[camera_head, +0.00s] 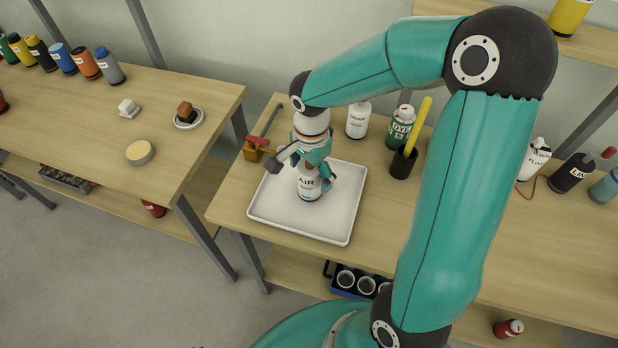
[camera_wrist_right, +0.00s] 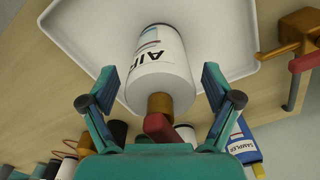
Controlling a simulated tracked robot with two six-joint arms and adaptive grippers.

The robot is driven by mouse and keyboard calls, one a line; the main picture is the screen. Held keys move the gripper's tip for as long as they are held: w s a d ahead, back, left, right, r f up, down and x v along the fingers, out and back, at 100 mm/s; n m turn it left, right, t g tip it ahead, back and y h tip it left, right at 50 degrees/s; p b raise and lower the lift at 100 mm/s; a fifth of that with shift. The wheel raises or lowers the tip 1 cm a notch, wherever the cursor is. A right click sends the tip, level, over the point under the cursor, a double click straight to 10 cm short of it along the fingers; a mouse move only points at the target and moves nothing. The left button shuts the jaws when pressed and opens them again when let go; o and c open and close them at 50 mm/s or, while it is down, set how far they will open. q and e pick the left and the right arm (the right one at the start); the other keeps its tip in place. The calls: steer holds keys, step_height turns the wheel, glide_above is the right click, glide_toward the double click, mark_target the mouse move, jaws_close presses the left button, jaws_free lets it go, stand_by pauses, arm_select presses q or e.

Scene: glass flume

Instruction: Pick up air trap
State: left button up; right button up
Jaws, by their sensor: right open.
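The air trap is a white bottle with AIR on its label (camera_head: 309,188), standing upright on a white tray (camera_head: 340,227). In the right wrist view the air trap (camera_wrist_right: 160,70) shows its white body, a brown neck and a red part on top. My right gripper (camera_head: 305,170) is above and around its upper part. In the wrist view my right gripper (camera_wrist_right: 158,88) is open, with one finger on each side of the bottle and visible gaps. The red top lies near the palm. My left gripper is not in view.
A brown block with a red-handled tap (camera_head: 256,147) stands left of the tray. Behind are a white bottle (camera_head: 358,120), a green-labelled bottle (camera_head: 400,127) and a dark cup with a yellow stick (camera_head: 404,162). Another table (camera_head: 90,110) with several bottles is at left.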

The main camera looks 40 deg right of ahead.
steer(key=shift+f, duration=0.4)
steer(key=c, duration=1.5)
steer(key=shift+o, duration=0.2)
steer(key=shift+r, duration=0.2)
